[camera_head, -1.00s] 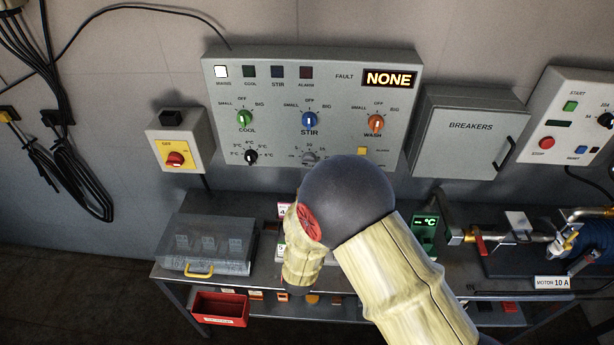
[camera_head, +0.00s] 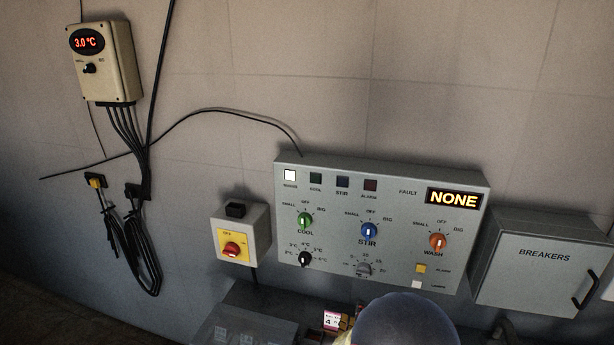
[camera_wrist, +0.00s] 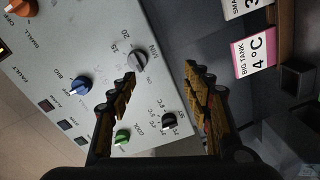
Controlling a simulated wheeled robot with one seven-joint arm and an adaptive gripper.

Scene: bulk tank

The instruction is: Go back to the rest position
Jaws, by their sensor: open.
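My gripper (camera_wrist: 158,88) is open and empty in the wrist view, its two fingers spread apart in front of the control panel. In the head view only the dark rounded top of my arm shows at the bottom edge, and the gripper is out of sight. The grey control panel (camera_head: 330,185) carries a green COOL knob (camera_head: 304,220), a blue STIR knob (camera_head: 369,231) and an orange WASH knob (camera_head: 437,242). Its fault display (camera_head: 454,199) reads NONE. The white lamp (camera_head: 290,175) at the panel's top left is lit.
A yellow and red switch box (camera_head: 240,234) hangs left of the panel, the BREAKERS box (camera_head: 545,256) right of it. A thermometer box (camera_head: 105,62) reading 3.0 °C hangs upper left above cables. A "BIG TANK 4°C" card (camera_wrist: 253,55) is close right of my gripper.

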